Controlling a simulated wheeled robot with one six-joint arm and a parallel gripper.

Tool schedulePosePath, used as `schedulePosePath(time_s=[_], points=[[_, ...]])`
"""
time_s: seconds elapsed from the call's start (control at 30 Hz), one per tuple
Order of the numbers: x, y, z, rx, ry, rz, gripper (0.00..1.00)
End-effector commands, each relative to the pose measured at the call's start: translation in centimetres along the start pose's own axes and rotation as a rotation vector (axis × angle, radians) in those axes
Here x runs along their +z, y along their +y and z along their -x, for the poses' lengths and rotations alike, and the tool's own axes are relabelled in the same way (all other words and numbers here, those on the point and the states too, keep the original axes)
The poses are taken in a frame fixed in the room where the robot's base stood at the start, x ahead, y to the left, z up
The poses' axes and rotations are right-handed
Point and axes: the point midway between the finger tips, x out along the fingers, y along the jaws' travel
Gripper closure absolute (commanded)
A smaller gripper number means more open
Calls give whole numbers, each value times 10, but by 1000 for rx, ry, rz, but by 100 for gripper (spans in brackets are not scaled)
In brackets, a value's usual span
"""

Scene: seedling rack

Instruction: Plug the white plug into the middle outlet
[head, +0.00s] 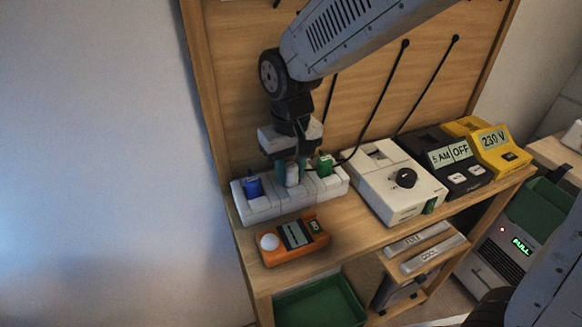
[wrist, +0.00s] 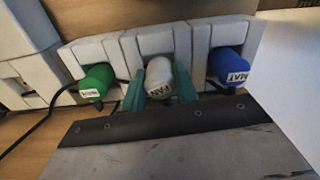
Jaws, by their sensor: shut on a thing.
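The white plug (head: 292,178) is at the middle outlet of the pale outlet strip (head: 262,209). In the wrist view the white plug (wrist: 159,72), labelled FAN, points at the middle outlet of the strip (wrist: 154,43). My gripper (head: 290,170) is shut on it, with teal fingers on both sides. I cannot tell whether the plug is fully seated; its prongs are hidden. A blue plug (head: 253,187), labelled MAT in the wrist view (wrist: 228,65), sits in one end outlet. A green plug (head: 325,167) sits in the other end outlet.
An orange device (head: 292,240) with a white dome lies in front of the strip. A white box (head: 400,182) with a black knob, a black timer (head: 452,160) and a yellow 230 V meter (head: 488,143) stand to the right. A green bin (head: 318,303) is below.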

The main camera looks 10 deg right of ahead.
Motion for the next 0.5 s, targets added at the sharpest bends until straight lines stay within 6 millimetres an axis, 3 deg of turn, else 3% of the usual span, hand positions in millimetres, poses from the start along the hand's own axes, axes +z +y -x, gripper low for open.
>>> schedulePosePath(time_s=[0.03, 0.1, 0.3, 0.33, 0.5], points=[[3, 0, -5, 1, -10, 0, 68], [3, 0, -6, 1, -12, 0, 52], [3, 0, -2, 1, -13, 0, 51], [3, 0, 1, 1, -13, 0, 45], [2, 0, 32, 0, -4, 0, 45]])
